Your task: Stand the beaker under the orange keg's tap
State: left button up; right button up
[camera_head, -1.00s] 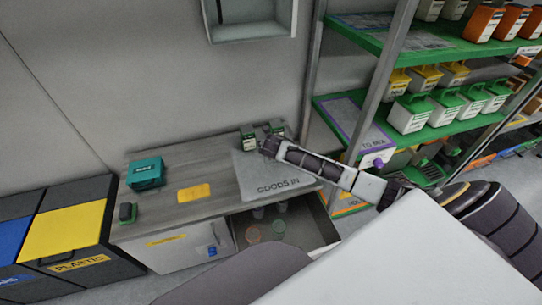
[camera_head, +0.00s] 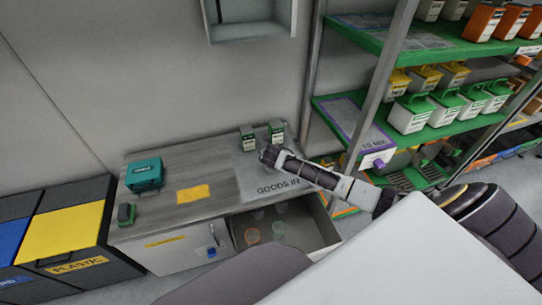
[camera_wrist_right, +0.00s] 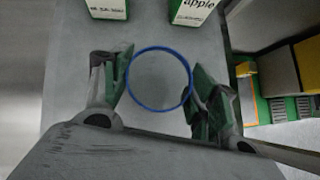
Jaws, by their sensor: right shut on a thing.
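A clear beaker with a blue rim (camera_wrist_right: 132,92) is between the fingers of my right gripper in the right wrist view, seen from above. My right gripper (camera_wrist_right: 158,95) is shut on it, one green-padded finger at each side. In the head view my right gripper (camera_head: 268,155) is over the grey goods-in mat on the counter. The beaker cannot be made out there. I cannot identify the orange keg or its tap in these views. My left gripper is not in view.
Two green-and-white boxes (camera_head: 276,131) stand at the back of the goods-in mat (camera_head: 256,178). An open drawer (camera_head: 318,238) below holds several clear cups. A teal case (camera_head: 144,173) is on the counter (camera_head: 165,212). A shelf rack (camera_head: 370,90) stands at right.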

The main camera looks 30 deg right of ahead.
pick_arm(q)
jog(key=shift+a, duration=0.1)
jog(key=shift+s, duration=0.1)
pick_arm(e)
jog(key=o, duration=1.1)
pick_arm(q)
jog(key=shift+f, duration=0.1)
pick_arm(e)
jog(key=shift+v, duration=0.75)
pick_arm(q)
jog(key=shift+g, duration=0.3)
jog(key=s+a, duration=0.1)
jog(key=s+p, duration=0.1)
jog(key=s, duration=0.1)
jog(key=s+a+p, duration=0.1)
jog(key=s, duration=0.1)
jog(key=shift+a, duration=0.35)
pick_arm(e)
jog(key=v, duration=1)
jog(key=shift+r, duration=0.25)
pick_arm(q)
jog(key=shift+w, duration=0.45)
pick_arm(e)
jog(key=shift+o, duration=0.4)
jog(key=shift+s+a, duration=0.1)
jog(key=shift+s, duration=0.05)
